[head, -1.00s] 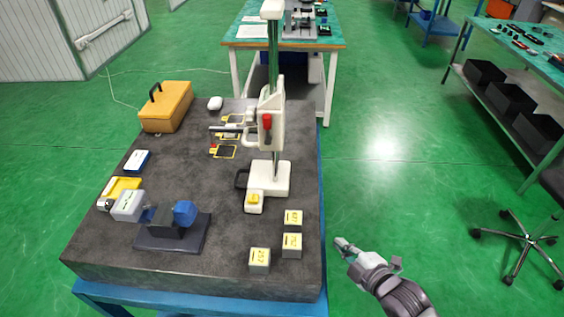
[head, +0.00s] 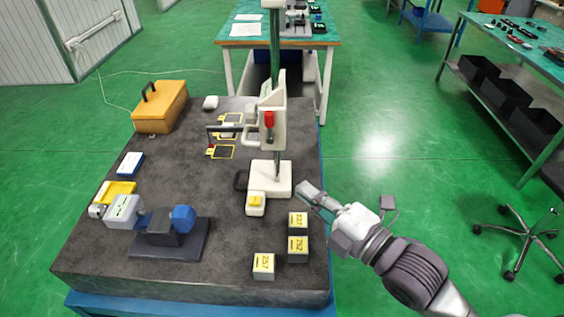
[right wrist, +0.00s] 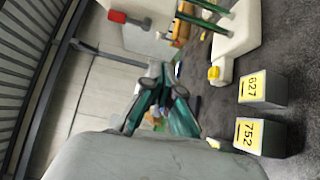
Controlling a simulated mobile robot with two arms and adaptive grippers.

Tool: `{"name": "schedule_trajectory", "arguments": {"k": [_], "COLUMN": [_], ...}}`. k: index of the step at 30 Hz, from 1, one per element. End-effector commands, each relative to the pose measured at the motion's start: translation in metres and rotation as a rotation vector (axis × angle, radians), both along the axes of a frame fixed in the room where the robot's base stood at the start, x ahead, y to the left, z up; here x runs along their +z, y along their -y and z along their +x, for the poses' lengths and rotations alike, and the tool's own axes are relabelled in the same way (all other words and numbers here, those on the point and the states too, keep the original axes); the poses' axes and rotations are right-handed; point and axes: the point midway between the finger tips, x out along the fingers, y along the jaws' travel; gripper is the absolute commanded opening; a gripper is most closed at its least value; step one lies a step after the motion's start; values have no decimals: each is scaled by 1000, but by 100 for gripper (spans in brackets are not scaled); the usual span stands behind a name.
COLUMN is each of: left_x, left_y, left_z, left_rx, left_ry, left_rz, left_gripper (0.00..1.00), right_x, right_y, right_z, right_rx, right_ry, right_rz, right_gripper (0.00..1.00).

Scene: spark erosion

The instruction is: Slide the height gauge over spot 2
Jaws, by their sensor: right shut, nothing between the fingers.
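The height gauge (head: 270,179) stands upright on the dark stone plate (head: 100,245), with a white base, a green column and a white carriage with a red handle (head: 269,119). Its arm points left over the yellow-framed spots. One spot (head: 223,152) lies nearest, and another (head: 232,119) lies farther back; their numbers are too small to read. My right gripper (head: 308,193) is shut and empty, just right of the gauge base and apart from it. The gauge base also shows in the right wrist view (right wrist: 236,35). My left gripper is not in view.
Several numbered blocks, such as the 752 block (head: 298,249), stand at the plate's right front. A blue-and-grey device (head: 170,232) is at front left. A yellow case (head: 160,107) stands at back left. The plate's middle left is clear.

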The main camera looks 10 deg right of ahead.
Motion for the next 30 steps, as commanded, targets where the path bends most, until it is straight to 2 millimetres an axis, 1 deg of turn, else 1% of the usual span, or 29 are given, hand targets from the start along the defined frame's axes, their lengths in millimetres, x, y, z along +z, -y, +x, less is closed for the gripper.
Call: {"name": "schedule_trajectory", "arguments": {"k": [1, 3, 7, 10, 12, 15, 21, 30], "left_x": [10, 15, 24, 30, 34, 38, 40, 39], "left_y": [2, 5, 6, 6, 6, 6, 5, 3], "left_z": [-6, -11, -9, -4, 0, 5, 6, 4], "left_rx": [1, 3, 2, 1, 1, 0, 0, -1], "left_ry": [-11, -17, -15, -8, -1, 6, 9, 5], "left_rz": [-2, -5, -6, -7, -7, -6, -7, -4], "left_gripper": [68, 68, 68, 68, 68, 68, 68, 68], "right_x": [5, 6, 5, 5, 3, 2, 1, 0], "right_y": [-5, -14, -28, -38, -32, -28, -25, -25], "right_z": [12, 25, 49, 66, 77, 89, 100, 100], "right_rx": [-4, -1, -3, -1, -2, -2, -2, -2], "right_ry": [-2, -2, -4, -3, -3, -6, -4, -4], "right_rz": [7, 7, 6, 5, -1, 0, 0, 1], "right_gripper": [0, 0, 0, 0, 0, 0, 0, 0]}}
